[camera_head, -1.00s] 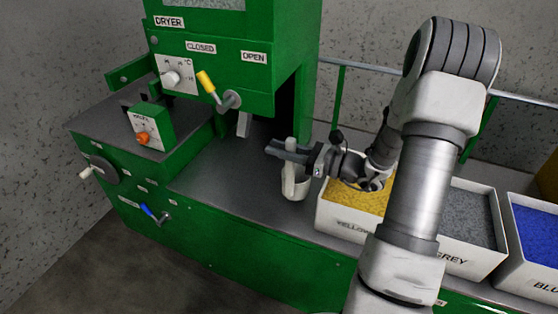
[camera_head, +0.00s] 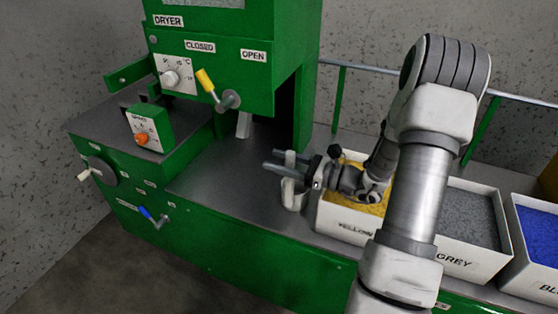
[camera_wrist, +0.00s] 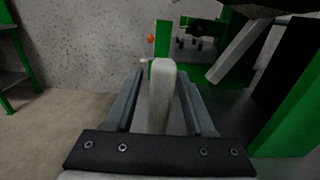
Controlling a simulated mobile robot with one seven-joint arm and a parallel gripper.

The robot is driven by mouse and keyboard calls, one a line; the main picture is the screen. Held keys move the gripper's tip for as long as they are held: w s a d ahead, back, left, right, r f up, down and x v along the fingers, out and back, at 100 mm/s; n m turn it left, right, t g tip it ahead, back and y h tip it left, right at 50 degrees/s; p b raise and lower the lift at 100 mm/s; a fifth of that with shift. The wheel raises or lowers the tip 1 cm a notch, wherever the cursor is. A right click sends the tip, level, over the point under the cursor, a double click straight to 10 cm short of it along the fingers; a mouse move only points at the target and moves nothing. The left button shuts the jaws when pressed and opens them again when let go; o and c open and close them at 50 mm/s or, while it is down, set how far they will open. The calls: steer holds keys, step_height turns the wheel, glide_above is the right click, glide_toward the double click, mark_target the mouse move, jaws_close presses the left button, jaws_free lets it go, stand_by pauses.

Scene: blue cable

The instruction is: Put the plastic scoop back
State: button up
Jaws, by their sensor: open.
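The white plastic scoop (camera_head: 293,196) stands upright on the grey top of the green machine, just left of the bin of yellow granules. Its upright handle (camera_wrist: 162,98) stands between my two fingers in the wrist view, with a gap on both sides. My gripper (camera_head: 276,167) is open, its fingers level and pointing left around the handle. It also shows at the bottom of the wrist view (camera_wrist: 163,88). In the wrist view the scoop's cup is hidden below the gripper.
The yellow bin (camera_head: 340,226), grey bin (camera_head: 455,262) and blue bin (camera_head: 530,285) stand in a row to the right. The green dryer (camera_head: 215,60) with its yellow-handled lever (camera_head: 206,82) rises behind. Grey counter left of the scoop (camera_head: 225,180) is clear.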

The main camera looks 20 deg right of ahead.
steer(key=shift+r, duration=0.15)
steer(key=p+v, duration=0.2)
steer(key=v, duration=1)
steer(key=shift+p, duration=0.35)
